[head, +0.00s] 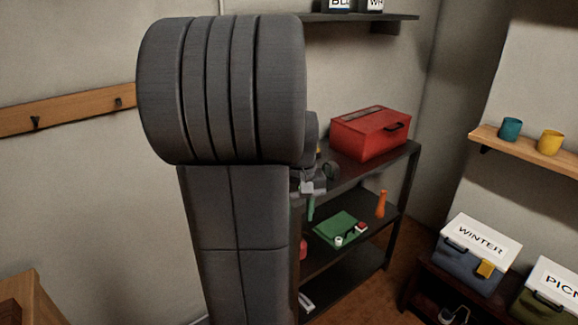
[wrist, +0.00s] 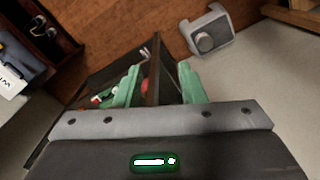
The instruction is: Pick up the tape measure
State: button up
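My gripper (wrist: 160,67) is open and empty, its two green fingers apart over the shelf unit in the wrist view. In the head view my gripper (head: 310,208) hangs at the shelf's near side, partly behind my arm. No thing is plainly recognisable as the tape measure. A small red object (head: 303,250) shows at the edge of my arm on a lower shelf, partly hidden. In the wrist view a red object (wrist: 145,85) shows between the fingers, partly covered. I cannot tell whether either is the tape measure.
A red toolbox (head: 370,133) stands on the dark shelf unit's top. Below it are a green flat item (head: 336,228) with small white and red things on it, and an orange object (head: 381,204). The WINTER box (head: 474,262) stands at the right. A wooden wall shelf (head: 530,150) holds cups.

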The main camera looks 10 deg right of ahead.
aim_at(331, 169)
jog(key=i+l+u, duration=0.15)
jog(key=l, duration=0.2)
jog(key=i+l+u, duration=0.2)
jog(key=l, duration=0.15)
jog(key=i+l+u, duration=0.15)
jog(key=l, duration=0.2)
jog(key=i+l+u, duration=0.2)
jog(key=l, duration=0.2)
jog(key=l+u, duration=0.15)
jog(key=l, duration=0.25)
jog(key=i+l, duration=0.1)
jog(key=l, duration=0.4)
